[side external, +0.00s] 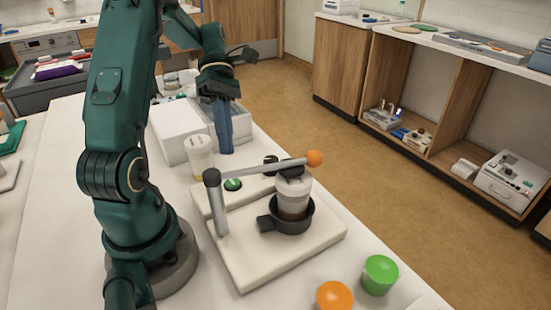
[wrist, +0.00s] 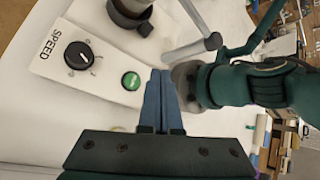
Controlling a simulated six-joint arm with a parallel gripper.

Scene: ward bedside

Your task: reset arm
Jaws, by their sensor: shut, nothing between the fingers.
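My arm is dark green and rises at the left of the side external view. My gripper (side external: 224,135) points down with blue fingers, beside a white box and a capped jar. In the wrist view, my gripper's blue fingers (wrist: 161,88) lie together with nothing between them. Past the fingertips is a white device panel with a green button (wrist: 131,81), a black dial (wrist: 78,55) and the word SPEED. My gripper appears apart from these.
A white-based device (side external: 285,262) has a lever with an orange knob (side external: 314,158) over a cup (side external: 293,198) in a dark holder. A jar (side external: 199,155) and white box (side external: 172,132) stand near my gripper. Green (side external: 380,274) and orange (side external: 334,296) lidded items sit at the front.

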